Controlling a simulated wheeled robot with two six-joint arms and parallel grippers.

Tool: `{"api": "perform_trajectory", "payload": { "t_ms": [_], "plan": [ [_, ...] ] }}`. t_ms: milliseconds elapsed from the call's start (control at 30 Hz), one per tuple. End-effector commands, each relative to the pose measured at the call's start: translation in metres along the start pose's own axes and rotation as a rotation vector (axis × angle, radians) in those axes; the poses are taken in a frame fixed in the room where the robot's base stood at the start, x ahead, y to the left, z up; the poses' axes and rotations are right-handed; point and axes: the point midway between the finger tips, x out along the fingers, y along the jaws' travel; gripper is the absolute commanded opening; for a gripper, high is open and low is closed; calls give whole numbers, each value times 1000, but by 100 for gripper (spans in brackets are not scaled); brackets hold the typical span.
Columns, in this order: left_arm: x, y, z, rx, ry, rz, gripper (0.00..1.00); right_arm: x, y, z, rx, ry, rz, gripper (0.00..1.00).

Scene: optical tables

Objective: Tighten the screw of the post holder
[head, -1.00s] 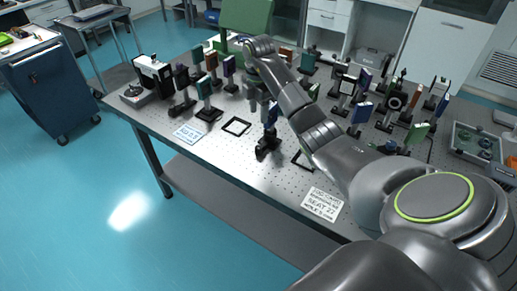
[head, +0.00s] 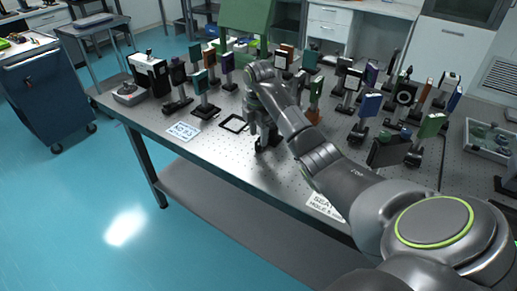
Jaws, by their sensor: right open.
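My right arm reaches in from the lower right over the optical table (head: 215,150). Its gripper (head: 260,127) is open and points down at a post holder near the table's front edge. The post holder's black base (head: 268,143) shows just below and beside the fingers. The gripper and arm hide the upper part of this post assembly, and its screw is too small to make out. I cannot tell whether the fingers touch it. My left gripper is not in view.
A black square frame (head: 233,124) and a printed card (head: 183,131) lie left of the gripper. Several post-mounted optics crowd the table behind and to the right. A second card (head: 322,206) lies partly under my arm. A tray (head: 490,138) sits at the far right.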

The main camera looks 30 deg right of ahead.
Motion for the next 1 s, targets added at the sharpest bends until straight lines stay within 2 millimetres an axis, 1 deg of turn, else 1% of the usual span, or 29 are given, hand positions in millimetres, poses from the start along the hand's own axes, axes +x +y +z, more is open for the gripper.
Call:
{"api": "perform_trajectory", "payload": {
  "t_ms": [33,100,200,300,500,567,833,867,1000],
  "plan": [
    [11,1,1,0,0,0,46,14,0,0,0,0,-1,46],
    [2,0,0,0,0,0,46,20,-1,0,0,2,-4,46],
    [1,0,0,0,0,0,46,30,0,0,0,1,-1,46],
    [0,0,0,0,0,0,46,35,0,0,0,0,0,46],
    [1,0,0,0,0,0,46,36,0,0,0,0,1,46],
    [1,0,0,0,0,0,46,36,0,0,0,0,1,39],
    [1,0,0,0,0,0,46,35,0,0,0,0,1,4],
    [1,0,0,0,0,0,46,35,0,0,0,0,1,1],
    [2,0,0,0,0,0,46,35,0,0,-31,0,1,1]
  ]
}}
